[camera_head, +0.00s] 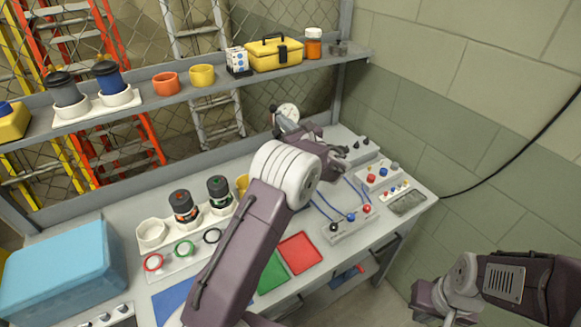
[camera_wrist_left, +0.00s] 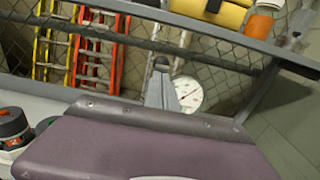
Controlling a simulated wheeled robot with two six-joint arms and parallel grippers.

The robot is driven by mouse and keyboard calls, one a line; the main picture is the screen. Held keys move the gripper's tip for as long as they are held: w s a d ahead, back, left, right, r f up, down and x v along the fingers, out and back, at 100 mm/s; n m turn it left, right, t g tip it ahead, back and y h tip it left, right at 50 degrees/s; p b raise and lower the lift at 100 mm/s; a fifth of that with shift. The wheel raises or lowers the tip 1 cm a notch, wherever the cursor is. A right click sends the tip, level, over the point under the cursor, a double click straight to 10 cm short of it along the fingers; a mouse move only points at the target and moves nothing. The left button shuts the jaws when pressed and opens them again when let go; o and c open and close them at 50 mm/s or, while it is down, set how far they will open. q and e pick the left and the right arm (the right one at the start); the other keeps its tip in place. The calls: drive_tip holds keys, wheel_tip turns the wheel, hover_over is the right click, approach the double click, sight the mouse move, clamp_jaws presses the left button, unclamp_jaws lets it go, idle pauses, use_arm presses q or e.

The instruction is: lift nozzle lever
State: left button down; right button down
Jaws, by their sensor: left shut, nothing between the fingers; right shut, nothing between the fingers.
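A round white dial gauge (camera_head: 289,112) stands at the back of the bench; it also shows in the left wrist view (camera_wrist_left: 188,94). I cannot make out a nozzle lever; my left arm and hand cover part of the bench around the gauge. My left gripper (camera_head: 274,110) is shut and empty, its fingers beside the gauge on its left; whether they touch anything I cannot tell. Its narrow grey fingers show in the left wrist view (camera_wrist_left: 161,68). My right gripper (camera_head: 428,303) is low at the right, away from the bench, shut, its fingertips out of sight.
A shelf (camera_head: 140,104) with pots, cups and a yellow toolbox (camera_head: 275,52) runs above the bench. Dark canisters (camera_head: 182,205) stand in holders left of my left arm. A blue box (camera_head: 60,268) is at far left. Wired control panels (camera_head: 350,222) lie at right.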

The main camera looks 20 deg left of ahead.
sight(278, 124)
use_arm(q)
drive_tip(key=x, duration=0.3)
drive_tip(key=shift+r, duration=0.3)
drive_tip(key=shift+w+a, duration=0.35)
drive_tip(key=shift+s+d, duration=0.25)
drive_tip(key=shift+d, duration=0.1)
drive_tip(key=b+v, duration=0.1)
drive_tip(key=v, duration=0.5)
drive_tip(key=shift+s+b, duration=0.2)
drive_tip(key=shift+b, duration=0.15)
